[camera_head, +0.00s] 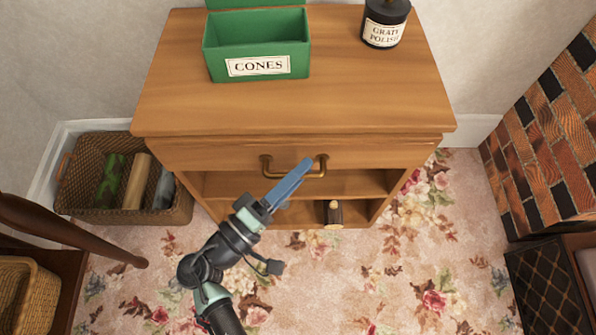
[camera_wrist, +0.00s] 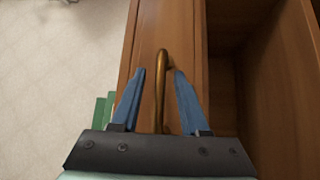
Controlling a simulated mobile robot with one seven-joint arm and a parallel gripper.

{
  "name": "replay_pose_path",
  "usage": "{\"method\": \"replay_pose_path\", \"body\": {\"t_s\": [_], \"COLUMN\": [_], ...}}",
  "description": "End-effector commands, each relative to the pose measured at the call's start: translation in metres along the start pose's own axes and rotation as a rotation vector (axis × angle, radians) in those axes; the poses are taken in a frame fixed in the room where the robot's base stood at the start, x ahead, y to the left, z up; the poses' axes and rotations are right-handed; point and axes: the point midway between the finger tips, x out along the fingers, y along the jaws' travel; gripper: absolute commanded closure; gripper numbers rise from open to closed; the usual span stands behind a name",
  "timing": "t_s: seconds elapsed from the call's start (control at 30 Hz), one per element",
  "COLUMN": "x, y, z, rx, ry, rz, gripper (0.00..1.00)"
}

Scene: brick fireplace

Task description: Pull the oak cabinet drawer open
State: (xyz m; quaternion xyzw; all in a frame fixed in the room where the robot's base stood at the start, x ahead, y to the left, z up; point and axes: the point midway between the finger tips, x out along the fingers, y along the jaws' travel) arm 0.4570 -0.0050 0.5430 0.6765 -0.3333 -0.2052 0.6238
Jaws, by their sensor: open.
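The oak cabinet (camera_head: 300,108) stands against the wall, with its drawer (camera_head: 225,157) as a wide front panel under the top. The drawer looks shut. A curved brass handle (camera_head: 318,172) is fixed at the middle of the drawer front. My gripper (camera_head: 298,172) reaches up to the handle from below, its blue fingers partly covering it. In the wrist view, my gripper (camera_wrist: 160,75) is open, with one finger on each side of the brass handle (camera_wrist: 160,85). A gap shows beside the left finger; the right finger is close to the bar, and I cannot tell whether it touches.
A green box marked CONES (camera_head: 257,45) and a dark polish jar (camera_head: 385,25) stand on the cabinet top. Open shelves lie below the drawer, with a small log-like item (camera_head: 333,214). A wicker basket (camera_head: 125,185) is at left; brickwork (camera_head: 550,130) at right.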

Motion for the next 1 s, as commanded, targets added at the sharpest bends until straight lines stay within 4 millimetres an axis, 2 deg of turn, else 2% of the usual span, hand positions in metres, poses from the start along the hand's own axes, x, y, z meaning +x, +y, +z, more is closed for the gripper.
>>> {"method": "replay_pose_path", "body": {"t_s": [0.07,0.3,1.0], "x": [-0.0001,-0.0004,-0.0007], "y": [0.0001,0.0000,-0.0001], "z": [-0.0001,-0.0001,-0.0001], "rx": [0.000,0.000,0.000], "ry": [0.000,0.000,0.000], "rz": [0.000,0.000,0.000], "gripper": [0.59,1.00,1.00]}}
